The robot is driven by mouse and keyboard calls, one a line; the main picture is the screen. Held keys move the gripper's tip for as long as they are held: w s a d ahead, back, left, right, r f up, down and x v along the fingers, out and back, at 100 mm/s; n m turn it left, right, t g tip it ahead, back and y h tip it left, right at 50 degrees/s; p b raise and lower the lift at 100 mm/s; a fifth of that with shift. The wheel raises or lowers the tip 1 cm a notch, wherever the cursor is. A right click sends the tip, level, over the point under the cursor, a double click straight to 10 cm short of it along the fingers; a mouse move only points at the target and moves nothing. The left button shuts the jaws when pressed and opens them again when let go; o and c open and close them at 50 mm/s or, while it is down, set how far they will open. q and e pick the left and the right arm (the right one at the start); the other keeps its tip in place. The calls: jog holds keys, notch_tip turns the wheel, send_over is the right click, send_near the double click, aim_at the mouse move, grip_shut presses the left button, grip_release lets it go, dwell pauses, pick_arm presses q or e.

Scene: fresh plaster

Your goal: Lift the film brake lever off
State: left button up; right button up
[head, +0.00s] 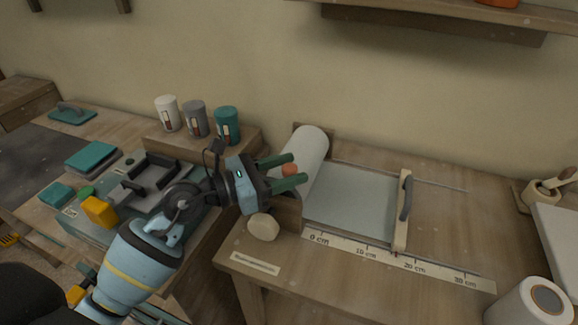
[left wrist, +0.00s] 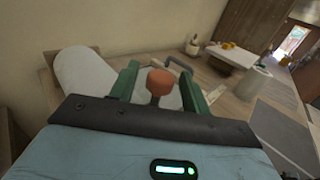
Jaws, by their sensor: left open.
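The film brake lever's orange-red round knob (head: 289,170) shows beside the white film roll (head: 312,150) on the wooden bench. In the left wrist view the knob (left wrist: 161,81) stands on a short brown stem, between my green fingertips. My left gripper (head: 298,168) is open, one finger on each side of the knob, with gaps visible. The lever's lower part is hidden by my gripper. Pale film (head: 350,198) lies flat from the roll to a wooden bar with a dark handle (head: 405,205). My right gripper is not in view.
A ruler strip (head: 380,256) runs along the bench's front. A cream rounded block (head: 263,227) sits near the left corner. Three tins (head: 196,118) stand on a wooden block at the back left. Another white roll (head: 528,303) is at lower right. The bench right of the bar is mostly clear.

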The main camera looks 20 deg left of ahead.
pick_arm(q)
jog(key=shift+w+d, duration=0.25)
jog(key=shift+d, duration=0.05)
jog(key=shift+c, duration=0.5)
grip_shut()
